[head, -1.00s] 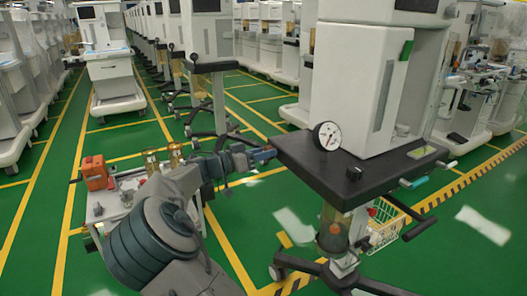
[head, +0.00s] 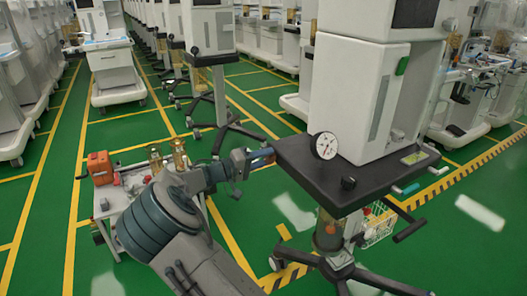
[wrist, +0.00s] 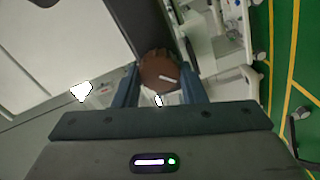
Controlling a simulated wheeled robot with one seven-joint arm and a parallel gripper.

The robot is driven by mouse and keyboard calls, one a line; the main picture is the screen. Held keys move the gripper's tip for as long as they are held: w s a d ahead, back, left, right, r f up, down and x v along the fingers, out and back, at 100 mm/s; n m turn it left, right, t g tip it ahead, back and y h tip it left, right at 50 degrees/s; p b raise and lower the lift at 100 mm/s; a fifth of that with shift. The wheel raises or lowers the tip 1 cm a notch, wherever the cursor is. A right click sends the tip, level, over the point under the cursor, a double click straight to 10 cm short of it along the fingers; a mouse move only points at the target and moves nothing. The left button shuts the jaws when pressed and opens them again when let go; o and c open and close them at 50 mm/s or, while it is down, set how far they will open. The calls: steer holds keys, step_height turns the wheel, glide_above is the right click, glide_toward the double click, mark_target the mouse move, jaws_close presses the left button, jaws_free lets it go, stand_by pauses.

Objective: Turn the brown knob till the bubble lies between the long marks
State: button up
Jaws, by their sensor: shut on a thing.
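The brown knob (wrist: 160,72) is round with a ribbed rim and a white line on its face. In the wrist view it sits between the two blue fingers of my gripper (wrist: 161,86), which are shut on it from both sides. In the head view my gripper (head: 262,157) is at the left edge of the cart's dark top (head: 300,170), and the knob cannot be made out there. I cannot make out the bubble or the long marks in either view.
A low table with an orange object (head: 99,168) stands left behind my arm. Green floor is open at left.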

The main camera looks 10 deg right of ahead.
steer(key=n+p, duration=0.8)
steer(key=n, duration=0.2)
steer(key=shift+f+p, duration=0.15)
steer(key=shift+p, duration=0.15)
steer(key=shift+n, duration=0.5)
steer(key=o, duration=1)
steer(key=v, duration=1.4)
steer(key=shift+d, duration=0.1)
